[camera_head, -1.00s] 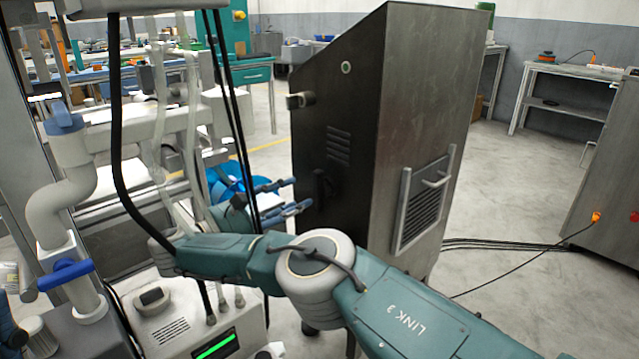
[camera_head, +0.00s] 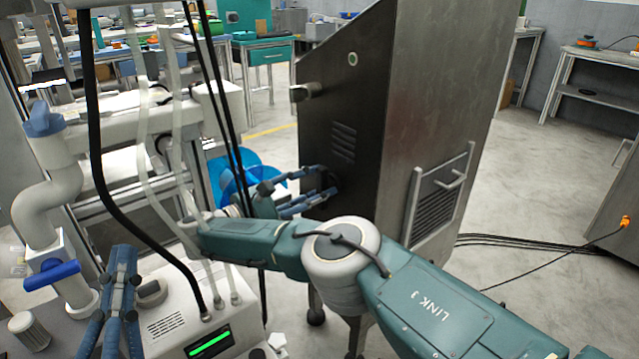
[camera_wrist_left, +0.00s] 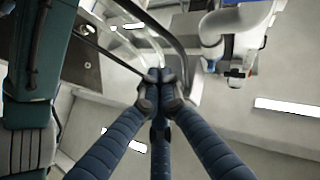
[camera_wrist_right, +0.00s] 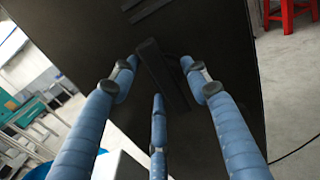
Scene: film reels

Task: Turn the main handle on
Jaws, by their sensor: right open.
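The black main handle (camera_wrist_right: 163,75) is on the dark front face of the tall metal cabinet (camera_head: 435,110). In the right wrist view it is a long bar tilted from upper left to lower right. My right gripper (camera_wrist_right: 158,82) is open, its fingertips on either side of the handle in that view; contact cannot be told. In the head view my right gripper (camera_head: 322,188) is at the cabinet face and partly covers the handle. My left gripper (camera_head: 124,262) is low at the left, its fingertips together in the left wrist view (camera_wrist_left: 160,88), with nothing seen between them.
A white machine with a green display (camera_head: 209,343) and hanging black cables stands at the left. A pipe with a blue valve lever (camera_head: 52,275) is left of my left gripper. Open floor lies right of the cabinet.

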